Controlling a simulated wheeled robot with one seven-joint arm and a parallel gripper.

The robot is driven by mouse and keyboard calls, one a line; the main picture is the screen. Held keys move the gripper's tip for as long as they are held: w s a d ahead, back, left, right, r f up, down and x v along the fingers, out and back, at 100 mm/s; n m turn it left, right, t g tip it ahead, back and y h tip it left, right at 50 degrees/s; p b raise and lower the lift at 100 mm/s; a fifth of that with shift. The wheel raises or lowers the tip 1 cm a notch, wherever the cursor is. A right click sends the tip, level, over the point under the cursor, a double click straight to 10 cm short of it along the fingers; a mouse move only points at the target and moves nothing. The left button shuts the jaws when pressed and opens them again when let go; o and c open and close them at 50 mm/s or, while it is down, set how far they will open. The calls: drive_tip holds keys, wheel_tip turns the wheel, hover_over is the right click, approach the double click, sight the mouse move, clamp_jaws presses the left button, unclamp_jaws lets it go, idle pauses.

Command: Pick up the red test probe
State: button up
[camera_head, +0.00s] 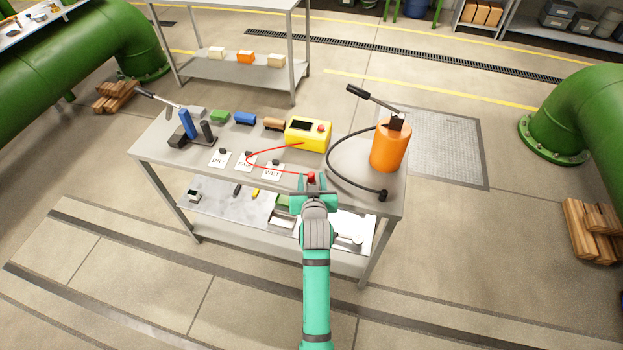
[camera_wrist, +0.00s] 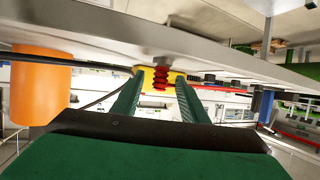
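The red test probe (camera_head: 311,177) stands at the front edge area of the grey workbench, with a thin red wire running left from it and then to the yellow meter box (camera_head: 307,134). In the wrist view the probe (camera_wrist: 161,76) shows as a ribbed red handle between my two fingers. My gripper (camera_head: 311,182) is open, with green fingers on either side of the probe. The wrist view shows a gap between the probe and each finger of my gripper (camera_wrist: 159,84). Part of the probe's lower end is hidden.
An orange pump cylinder (camera_head: 389,146) with a black hose (camera_head: 334,172) stands right of the probe. White cards (camera_head: 219,158) and small coloured blocks (camera_head: 245,118) lie to the left. A blue and black stand (camera_head: 186,124) is at the bench's left end.

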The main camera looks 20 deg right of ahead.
clamp_jaws()
drive_tip(key=shift+r, duration=0.1)
